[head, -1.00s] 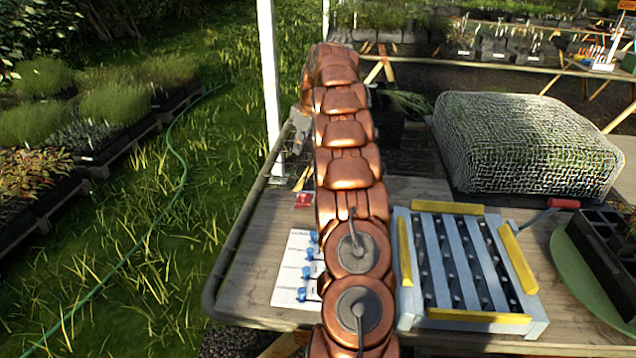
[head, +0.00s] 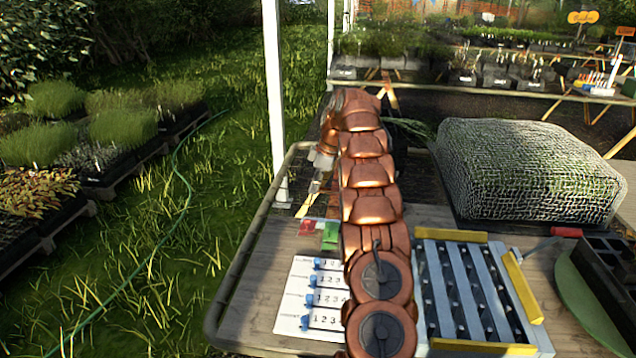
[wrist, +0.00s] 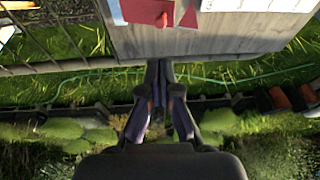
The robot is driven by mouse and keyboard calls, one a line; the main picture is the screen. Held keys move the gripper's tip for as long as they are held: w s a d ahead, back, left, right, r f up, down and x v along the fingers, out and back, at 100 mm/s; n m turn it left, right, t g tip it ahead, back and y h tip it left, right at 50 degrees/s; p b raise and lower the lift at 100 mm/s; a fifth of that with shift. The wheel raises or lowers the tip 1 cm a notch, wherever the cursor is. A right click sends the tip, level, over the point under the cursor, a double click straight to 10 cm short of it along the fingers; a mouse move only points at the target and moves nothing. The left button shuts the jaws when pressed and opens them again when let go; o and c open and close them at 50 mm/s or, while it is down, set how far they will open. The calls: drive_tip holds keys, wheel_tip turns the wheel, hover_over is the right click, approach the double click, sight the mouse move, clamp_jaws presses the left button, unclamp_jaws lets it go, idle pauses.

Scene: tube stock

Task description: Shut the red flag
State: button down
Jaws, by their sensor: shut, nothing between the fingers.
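The red flag (head: 306,227) is a small red piece on the wooden table, left of my arm, beside a green one (head: 331,235). In the wrist view a red piece (wrist: 147,11) with a red triangle beside it shows at the top edge; how far open the flag stands I cannot tell. My gripper (wrist: 160,68) is shut and empty, its fingertips apart from the red piece and below it in the picture.
A white number card (head: 305,318) with several blue sliders lies nearer on the table (head: 240,318). A slatted grey frame (head: 465,285) stands right of my arm, with a net-covered block (head: 530,175) behind. A white post (head: 274,90) rises by the table's left edge.

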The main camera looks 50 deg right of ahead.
sight(308, 220)
drive_tip(key=p+x, duration=0.1)
drive_tip(key=x, duration=0.5)
drive_tip(key=s+p+x, duration=0.1)
drive_tip(key=x, duration=0.2)
drive_tip(key=shift+d+f+p, duration=0.25)
drive_tip(key=shift+f+p, duration=0.05)
drive_tip(key=shift+f, duration=0.2)
drive_tip(key=shift+s+f+b, duration=0.1)
drive_tip(key=shift+b, duration=0.2)
